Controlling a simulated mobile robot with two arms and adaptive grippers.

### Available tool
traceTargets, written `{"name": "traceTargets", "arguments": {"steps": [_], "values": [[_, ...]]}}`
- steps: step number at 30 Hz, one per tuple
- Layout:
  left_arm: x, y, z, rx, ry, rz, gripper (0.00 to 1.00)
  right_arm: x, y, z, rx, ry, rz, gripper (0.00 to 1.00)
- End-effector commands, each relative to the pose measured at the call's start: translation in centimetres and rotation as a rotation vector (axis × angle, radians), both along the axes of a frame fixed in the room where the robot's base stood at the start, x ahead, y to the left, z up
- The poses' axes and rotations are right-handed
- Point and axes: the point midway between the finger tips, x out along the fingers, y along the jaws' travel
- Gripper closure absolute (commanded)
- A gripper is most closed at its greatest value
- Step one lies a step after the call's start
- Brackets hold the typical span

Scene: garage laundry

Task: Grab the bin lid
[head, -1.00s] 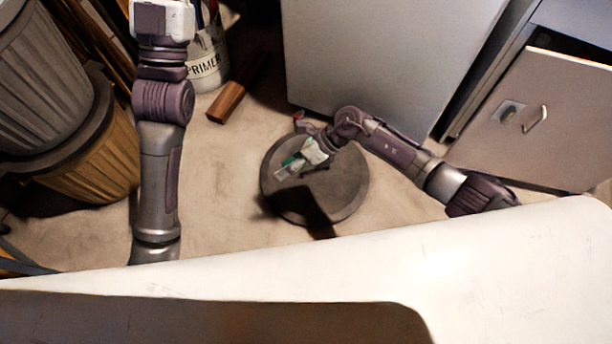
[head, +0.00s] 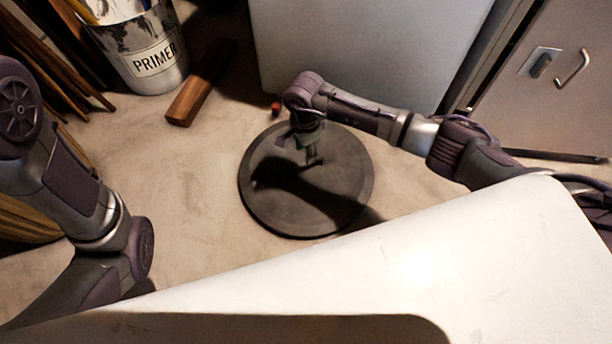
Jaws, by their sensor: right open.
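The bin lid (head: 345,195) is a dark grey round disc lying flat on the floor in the middle of the head view. My right gripper (head: 312,160) points down over the upper middle of the lid, near its handle. It is open and small in the view, and its own arm partly covers it. I cannot tell whether its fingers touch the lid or stand around the handle. A dark shadow of the arm falls across the lid. My left arm shows at the left edge, but its gripper is out of view.
A primer bucket (head: 150,55) with tools in it and a wooden block (head: 201,84) stand at the upper left. A grey cabinet (head: 360,50) stands right behind the lid. A small red thing (head: 276,108) lies by its foot. The floor left of the lid is clear.

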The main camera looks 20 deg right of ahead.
Motion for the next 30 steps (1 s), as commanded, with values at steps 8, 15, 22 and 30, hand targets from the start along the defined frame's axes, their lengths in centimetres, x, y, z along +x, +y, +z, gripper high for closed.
{"name": "traceTargets", "arguments": {"steps": [8, 15, 22, 30], "values": [[0.1, 0.0, -1.4, 0.001, 0.003, 0.001, 0.69, 0.1, 0.0, -2.2, 0.003, -0.003, -0.001, 0.57], [0.1, 0.0, -4.2, 0.002, 0.003, 0.001, 0.69, 0.2, -0.3, -4.8, 0.002, -0.001, -0.002, 0.57], [0.1, 0.0, -6.4, 0.001, 0.002, 0.001, 0.69, 0.2, -0.4, -7.3, 0.003, 0.000, -0.001, 0.57], [0.1, 0.0, -6.1, 0.002, 0.003, 0.001, 0.69, 0.3, -0.4, -7.1, 0.002, -0.002, -0.001, 0.63]]}}
